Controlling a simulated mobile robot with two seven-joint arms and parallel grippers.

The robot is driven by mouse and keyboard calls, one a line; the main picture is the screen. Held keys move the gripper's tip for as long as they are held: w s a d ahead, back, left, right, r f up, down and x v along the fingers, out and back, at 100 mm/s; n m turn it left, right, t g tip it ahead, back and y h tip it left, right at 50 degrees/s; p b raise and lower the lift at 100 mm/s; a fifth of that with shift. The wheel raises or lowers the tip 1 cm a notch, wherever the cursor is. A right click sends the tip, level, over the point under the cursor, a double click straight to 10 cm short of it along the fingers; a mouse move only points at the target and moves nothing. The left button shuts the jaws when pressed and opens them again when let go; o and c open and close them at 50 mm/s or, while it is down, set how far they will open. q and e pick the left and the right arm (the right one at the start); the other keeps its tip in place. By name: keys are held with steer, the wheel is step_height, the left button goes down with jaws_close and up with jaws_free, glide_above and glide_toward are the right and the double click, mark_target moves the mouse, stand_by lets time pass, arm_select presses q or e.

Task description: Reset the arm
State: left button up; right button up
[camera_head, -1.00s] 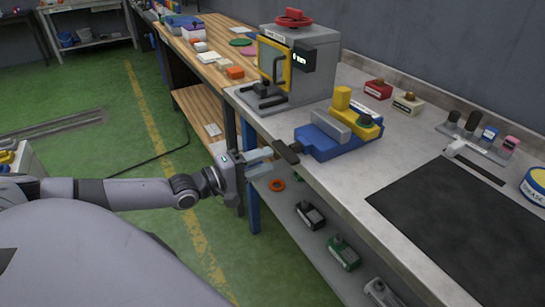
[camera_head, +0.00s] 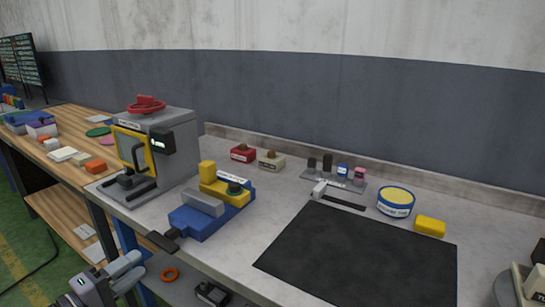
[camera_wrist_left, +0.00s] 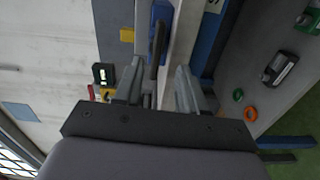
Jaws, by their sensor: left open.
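My left gripper (camera_head: 132,275) is at the lower left of the head view, beside the front edge of the workbench (camera_head: 330,210). Its two fingers are apart with nothing between them. The left wrist view also shows the fingers (camera_wrist_left: 160,90) open and empty, with the bench edge and a dark vise handle (camera_wrist_left: 158,48) beyond them. In the head view the blue and yellow vise (camera_head: 205,215) stands on the bench above and right of the gripper, and its handle end (camera_head: 162,242) points toward the gripper. My right gripper is not in view.
A grey machine with a red handwheel (camera_head: 145,104) stands behind the vise. A black mat (camera_head: 365,255) covers the bench front. A blue-yellow tin (camera_head: 396,201) and yellow block (camera_head: 430,227) stand right. An orange ring (camera_head: 170,274) lies on the lower shelf.

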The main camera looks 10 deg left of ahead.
arm_select(q)
steer(key=s+d+f+m+g+y+p, duration=0.1)
steer(key=s+d+f+m+g+y, duration=0.3)
steer(key=s+d+f+m, duration=1.1)
step_height(320, 180, down, 4)
steer(key=s+d+g, duration=0.1)
steer(key=s+g, duration=0.1)
steer(key=shift+s+d+y, duration=0.3)
steer(key=shift+s+y, duration=0.05)
steer(key=shift+y, duration=0.05)
